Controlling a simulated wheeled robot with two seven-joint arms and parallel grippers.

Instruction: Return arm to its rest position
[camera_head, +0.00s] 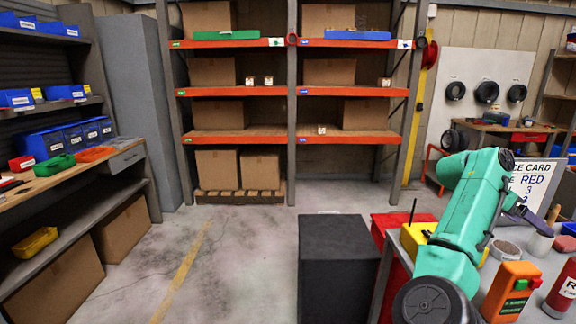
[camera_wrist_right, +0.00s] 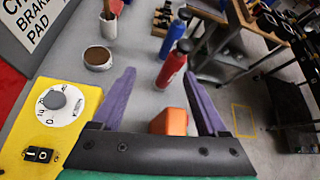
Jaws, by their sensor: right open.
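My right arm (camera_head: 464,212) is teal and reaches over the grey table at the right of the head view. Its right gripper (camera_head: 532,213) has purple fingers and is partly hidden behind the wrist. In the right wrist view the right gripper (camera_wrist_right: 160,73) has its two fingers spread wide apart, with nothing held between them. An orange device (camera_wrist_right: 172,122) shows beyond the gripper's palm, and a red bottle (camera_wrist_right: 172,68) stands on the table farther out. My left gripper is not in view.
On the table are a yellow box with a dial (camera_wrist_right: 60,120), a round tin (camera_wrist_right: 98,57), a cup with a brush (camera_wrist_right: 108,24) and a blue bottle (camera_wrist_right: 174,34). A sign (camera_head: 534,180) stands behind. A black block (camera_head: 335,265) stands left of the table. Floor farther left is clear.

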